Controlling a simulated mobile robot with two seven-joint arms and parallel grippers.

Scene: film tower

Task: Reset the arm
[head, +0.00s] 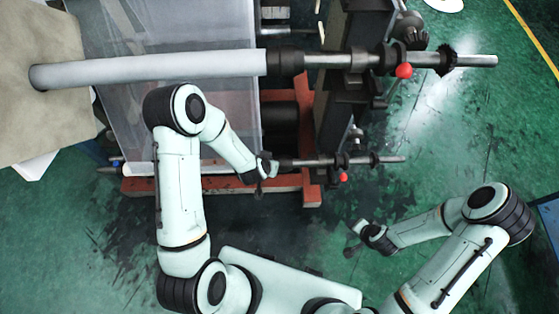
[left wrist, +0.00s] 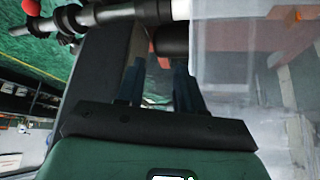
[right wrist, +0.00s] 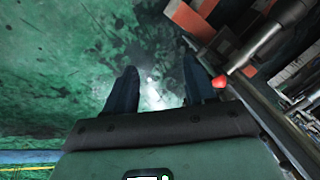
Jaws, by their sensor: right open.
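My left gripper (head: 258,190) hangs at the end of my bent left arm, over the lower front part of the film machine, close to the end of the lower film roll. In the left wrist view its two fingers (left wrist: 160,70) stand apart with a gap between them, and nothing shows held. My right gripper (head: 351,245) is over open green floor, right of the machine's lower front corner. In the right wrist view its fingers (right wrist: 158,72) are spread and empty, with bare floor between them.
A white upper roll (head: 160,68) lies on a metal shaft with a red knob (head: 403,71). A lower shaft (head: 375,160) with another red knob (head: 343,177) runs right of my left gripper. An orange frame (head: 220,184) lies beneath. Green floor (head: 450,150) is clear at right.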

